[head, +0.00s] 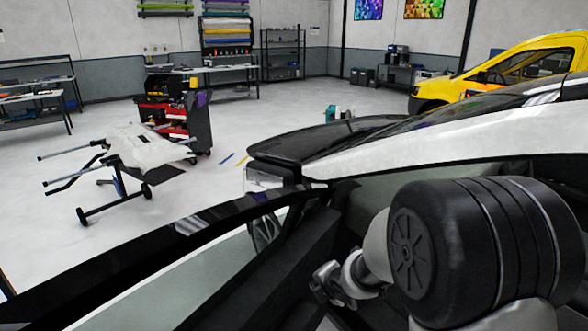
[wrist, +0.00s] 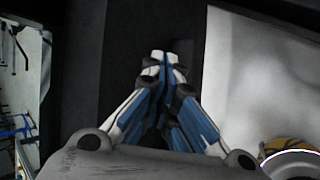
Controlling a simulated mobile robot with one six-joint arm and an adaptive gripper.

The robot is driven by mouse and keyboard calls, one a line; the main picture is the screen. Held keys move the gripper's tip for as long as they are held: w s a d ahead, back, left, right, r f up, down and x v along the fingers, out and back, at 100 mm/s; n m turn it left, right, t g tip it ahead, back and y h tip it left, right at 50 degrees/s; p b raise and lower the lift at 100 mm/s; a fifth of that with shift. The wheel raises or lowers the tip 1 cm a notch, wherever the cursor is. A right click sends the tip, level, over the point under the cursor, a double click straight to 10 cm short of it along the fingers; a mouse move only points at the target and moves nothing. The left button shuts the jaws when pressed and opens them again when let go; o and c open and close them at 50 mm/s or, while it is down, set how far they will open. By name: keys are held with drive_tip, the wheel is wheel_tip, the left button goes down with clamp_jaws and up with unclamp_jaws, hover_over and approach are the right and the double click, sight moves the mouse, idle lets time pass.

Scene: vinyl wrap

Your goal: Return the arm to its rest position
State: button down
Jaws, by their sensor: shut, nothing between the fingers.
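My gripper (wrist: 164,62) is in the middle of the wrist view, its blue and light grey fingers brought together at the tips. Nothing is between them. Behind the fingertips is a dark surface, with a pale grey panel to the right. In the head view my arm is at the lower right, its large black joint in front of the white and black car (head: 420,150). The arm reaches down beside the car's dark opening. I cannot make out the fingers clearly in that view.
The black edge of the car body (head: 150,245) crosses the lower left, close to my arm. A wheeled stand (head: 88,213) with a white panel and a red and black tool cart (head: 198,122) stand beyond. A yellow van (head: 470,82) is at the right. The floor between is mostly clear.

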drive_tip(key=s+d+r+m+h, duration=0.3)
drive_tip(key=s+d+r+m, duration=0.5)
drive_tip(key=r, duration=0.3)
drive_tip(key=s+r+m+g, duration=0.1)
drive_tip(key=s+r+m, duration=0.1)
drive_tip(key=s+m, duration=0.7)
drive_tip(key=s+r+m+g+y, duration=0.1)
drive_tip(key=s+r+m+g, duration=0.1)
drive_tip(key=s+m, duration=0.7)
drive_tip(key=s+r, duration=0.1)
drive_tip(key=s, duration=0.7)
drive_tip(key=shift+a+g, duration=0.3)
drive_tip(key=shift+a, duration=0.1)
